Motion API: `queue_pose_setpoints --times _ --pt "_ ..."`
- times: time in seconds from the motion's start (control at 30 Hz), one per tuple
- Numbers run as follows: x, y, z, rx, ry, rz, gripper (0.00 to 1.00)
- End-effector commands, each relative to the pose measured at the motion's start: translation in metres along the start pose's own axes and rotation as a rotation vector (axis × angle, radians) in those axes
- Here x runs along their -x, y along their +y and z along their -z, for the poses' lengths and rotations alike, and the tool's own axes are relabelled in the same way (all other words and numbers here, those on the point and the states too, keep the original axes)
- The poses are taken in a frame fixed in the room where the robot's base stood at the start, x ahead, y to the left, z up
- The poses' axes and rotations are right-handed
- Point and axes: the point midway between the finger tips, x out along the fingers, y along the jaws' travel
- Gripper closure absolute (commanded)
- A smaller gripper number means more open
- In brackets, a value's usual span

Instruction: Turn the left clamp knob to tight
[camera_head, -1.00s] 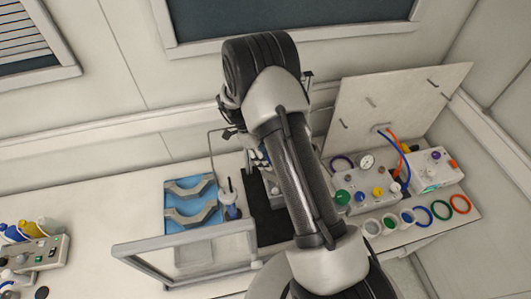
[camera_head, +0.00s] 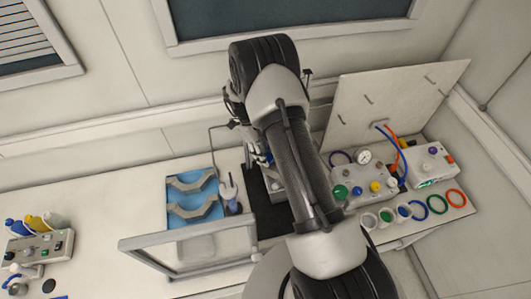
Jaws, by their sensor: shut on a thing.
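My gripper (camera_head: 241,129) shows only in part, small and dark, to the left of my arm's wrist near the back of the bench. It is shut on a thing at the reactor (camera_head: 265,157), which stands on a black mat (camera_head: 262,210). The left clamp knob is where the gripper closes, but the knob is too small and too covered to make out. My arm hides most of the reactor and the right clamp side. How far the knob is turned cannot be told.
A clear framed shield (camera_head: 187,240) stands in front of two grey clamp halves (camera_head: 195,208) on a blue mat. A thin metal rod frame rises left of the gripper. A control box (camera_head: 365,186), a white panel, and several coloured rings stand at right. A valve box (camera_head: 38,247) is far left.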

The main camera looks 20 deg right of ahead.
Motion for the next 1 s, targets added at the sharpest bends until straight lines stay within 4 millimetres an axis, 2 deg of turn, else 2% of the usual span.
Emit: queue_pose_setpoints --times 0.33,0.8,1.0 --pt "-0.0003 -0.0001 0.0003 0.001 0.001 0.000 0.44" --pt "-0.0003 -0.0001 -0.0002 0.006 -0.001 0.003 0.44" --pt "-0.0028 0.0012 -0.0025 0.099 -0.004 0.038 0.44"
